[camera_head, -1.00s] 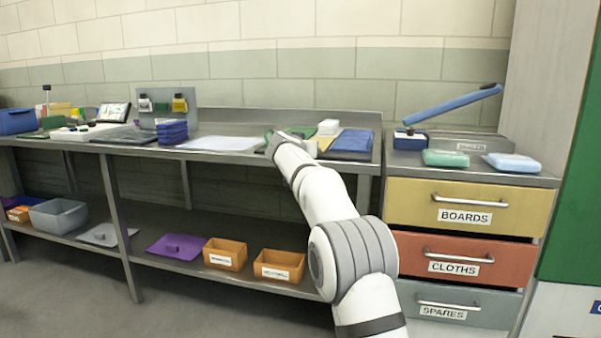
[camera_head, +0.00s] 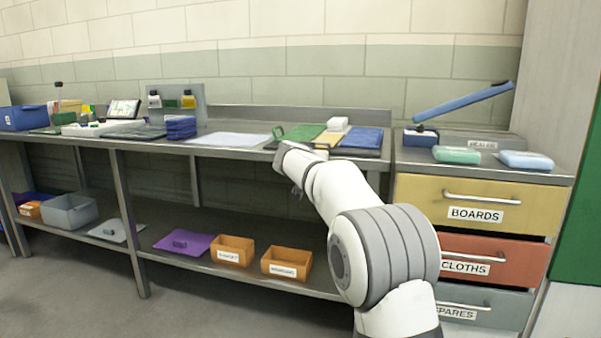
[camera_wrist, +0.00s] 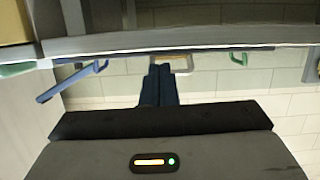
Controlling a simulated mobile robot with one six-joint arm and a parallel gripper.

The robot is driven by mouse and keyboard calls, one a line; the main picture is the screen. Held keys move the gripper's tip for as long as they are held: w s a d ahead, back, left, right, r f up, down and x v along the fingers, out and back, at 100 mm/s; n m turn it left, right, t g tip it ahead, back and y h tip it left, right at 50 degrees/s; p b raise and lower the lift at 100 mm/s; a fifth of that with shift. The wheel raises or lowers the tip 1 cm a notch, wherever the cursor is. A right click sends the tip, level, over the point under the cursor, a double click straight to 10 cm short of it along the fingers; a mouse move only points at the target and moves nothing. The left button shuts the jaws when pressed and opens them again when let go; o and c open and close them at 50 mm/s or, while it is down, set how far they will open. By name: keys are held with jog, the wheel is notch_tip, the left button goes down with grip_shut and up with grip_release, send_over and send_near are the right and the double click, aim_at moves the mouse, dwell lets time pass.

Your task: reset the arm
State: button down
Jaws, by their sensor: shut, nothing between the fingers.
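My gripper (camera_head: 298,190) hangs in front of the bench's front edge, clear of the things on top, with my white arm reaching up from the lower right. In the wrist view its dark fingers (camera_wrist: 159,82) are together with nothing between them. That view appears upside down, with the bench edge across the top and the brick wall below. Part of the gripper is hard to make out in the head view.
The steel bench (camera_head: 235,152) carries a green board with a handle (camera_head: 297,133), a blue board (camera_head: 362,138) and a white block (camera_head: 338,124). A drawer cabinet (camera_head: 480,202) stands at right, with a long blue lever (camera_head: 462,102) on top. Orange bins (camera_head: 287,263) sit on the lower shelf.

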jog(key=s+d+r+g+p, duration=0.2)
jog(key=s+d+r+p, duration=0.15)
jog(key=s+p, duration=0.35)
jog(key=s+d+r+n+g+p, duration=0.1)
jog(key=s+d+r+g+p, duration=0.25)
jog(key=s, duration=0.55)
jog(key=s+d+r+g+p, duration=0.1)
jog(key=s+d+r+p, duration=0.25)
jog(key=s+p, duration=0.45)
jog(key=s+a+r+n+g+y+p, duration=0.2)
jog(key=s+g+y+p, duration=0.2)
jog(key=s+p, duration=1.2)
jog(key=s+g, duration=0.1)
jog(key=s, duration=1.1)
jog(key=shift+s+y, duration=0.25)
jog(key=shift+y, duration=0.15)
